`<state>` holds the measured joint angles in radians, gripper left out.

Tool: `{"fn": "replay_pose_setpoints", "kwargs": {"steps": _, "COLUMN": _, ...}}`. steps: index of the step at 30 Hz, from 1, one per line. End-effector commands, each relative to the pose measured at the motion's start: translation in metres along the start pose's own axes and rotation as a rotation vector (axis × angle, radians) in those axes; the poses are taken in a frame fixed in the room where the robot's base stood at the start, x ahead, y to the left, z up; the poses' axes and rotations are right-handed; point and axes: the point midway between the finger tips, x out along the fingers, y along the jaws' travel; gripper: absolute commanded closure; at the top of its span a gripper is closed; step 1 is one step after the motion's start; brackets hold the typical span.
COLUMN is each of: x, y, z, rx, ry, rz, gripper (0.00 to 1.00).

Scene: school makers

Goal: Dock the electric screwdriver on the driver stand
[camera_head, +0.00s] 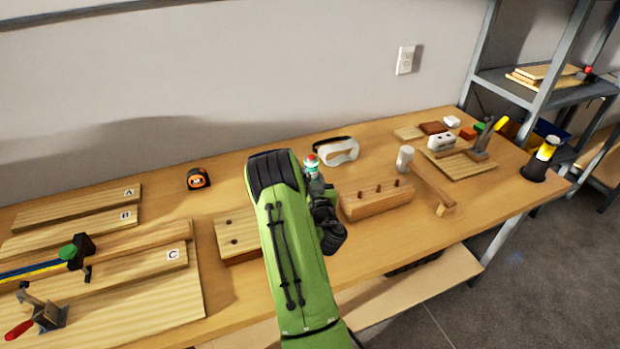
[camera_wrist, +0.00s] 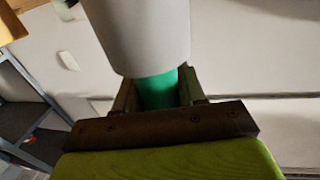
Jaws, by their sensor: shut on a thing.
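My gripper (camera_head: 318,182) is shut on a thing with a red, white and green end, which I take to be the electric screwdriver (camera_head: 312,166). It is above the table's middle. In the wrist view the screwdriver (camera_wrist: 138,38) shows as a pale grey cylinder with a green band between the jaws (camera_wrist: 158,90). Its lower part is hidden by my gripper. A wooden block with several dark holes or pegs (camera_head: 372,206) stands just right of my gripper. I cannot tell whether it or the dark round base (camera_head: 533,173) at the far right is the driver stand.
A second holed block (camera_head: 238,258) is partly behind my arm. White goggles (camera_head: 345,152) lie behind my gripper, and a mallet (camera_head: 428,180) lies to the right. Boards and clamps (camera_head: 75,250) fill the left. A tape measure (camera_head: 198,179) stands at the back.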

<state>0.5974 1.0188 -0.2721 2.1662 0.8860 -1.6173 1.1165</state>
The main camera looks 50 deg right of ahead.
Motion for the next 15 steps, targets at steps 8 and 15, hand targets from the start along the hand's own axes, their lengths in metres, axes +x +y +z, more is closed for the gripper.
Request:
{"fn": "replay_pose_setpoints", "kwargs": {"steps": 8, "x": 0.0002, "y": -0.0001, "z": 0.0017, "rx": 0.000, "ry": 0.001, "rz": -0.001, "gripper": 1.00}}
{"fn": "replay_pose_setpoints", "kwargs": {"steps": 15, "x": 0.0002, "y": -0.0001, "z": 0.0069, "rx": 0.000, "ry": 0.001, "rz": -0.001, "gripper": 1.00}}
